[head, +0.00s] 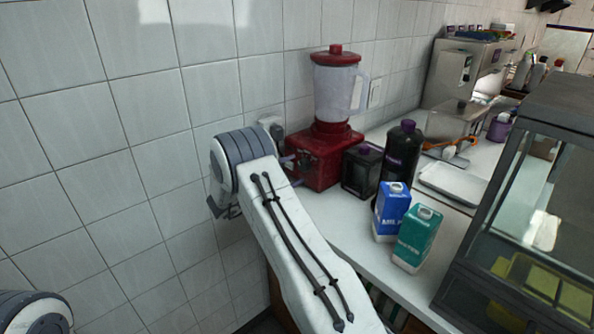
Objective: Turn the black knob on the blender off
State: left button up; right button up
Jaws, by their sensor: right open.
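The blender has a red base (326,160), a clear jar (335,92) and a red lid. It stands upright on the counter against the tiled wall. My right arm comes up from the bottom and bends at a grey-banded joint left of the blender. My right gripper (296,165) is small and partly hidden behind the arm, with its tips close to the left face of the base. It is open; I cannot tell whether it touches the base. I cannot make out the black knob clearly among the dark parts there. My left gripper is not in view.
Beside the blender stand a dark container (362,171) and a black bottle (401,153). Blue (391,211) and green (416,239) cartons stand nearer. A white tray (452,186) lies behind, and a glass case (530,215) bounds the right. The wall is close on the left.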

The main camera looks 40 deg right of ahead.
jog(key=a+b, duration=0.1)
jog(key=a, duration=0.7)
jog(key=shift+s, duration=0.35)
